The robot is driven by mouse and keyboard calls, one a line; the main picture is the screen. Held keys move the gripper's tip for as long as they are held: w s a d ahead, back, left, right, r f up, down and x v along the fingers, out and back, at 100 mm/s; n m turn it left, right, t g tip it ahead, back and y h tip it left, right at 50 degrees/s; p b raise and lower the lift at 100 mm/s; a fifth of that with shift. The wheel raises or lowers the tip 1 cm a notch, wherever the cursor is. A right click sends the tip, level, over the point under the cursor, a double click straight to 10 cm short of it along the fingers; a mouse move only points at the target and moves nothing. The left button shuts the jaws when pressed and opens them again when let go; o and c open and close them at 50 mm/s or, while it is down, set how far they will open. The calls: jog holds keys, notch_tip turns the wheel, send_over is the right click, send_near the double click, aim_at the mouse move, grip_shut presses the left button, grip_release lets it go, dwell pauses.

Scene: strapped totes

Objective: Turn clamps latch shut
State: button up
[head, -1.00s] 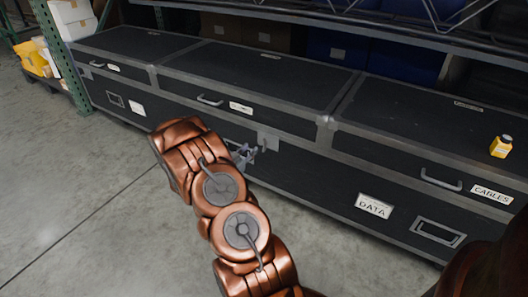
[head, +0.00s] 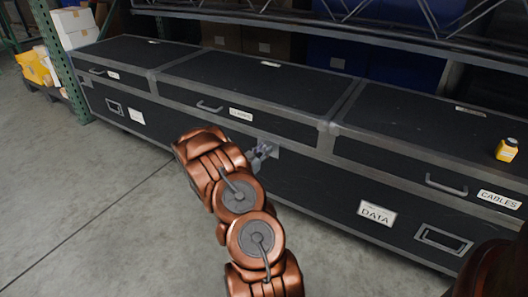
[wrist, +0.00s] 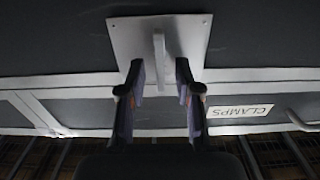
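The clamps latch is a grey square plate (wrist: 180,38) with a narrow raised handle (wrist: 159,46), on the front of the dark case under the seam of the lid labelled CLAMPS (wrist: 240,111). The handle stands vertical in the wrist view. My gripper (wrist: 160,72) is open, with one finger to each side of the handle's near end. I see gaps on both sides, so it does not grip the handle. In the head view my gripper (head: 262,154) is at the latch and hides most of it.
Dark cases with metal edging stand in a row under a shelf rack. A yellow bottle (head: 507,149) stands on the right case lid, beside the CABLES label (head: 499,199). A DATA label (head: 377,213) is on the front. The grey floor (head: 90,190) before the cases is clear.

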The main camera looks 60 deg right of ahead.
jog(key=shift+d, duration=0.3)
grip_shut()
dwell(0.3)
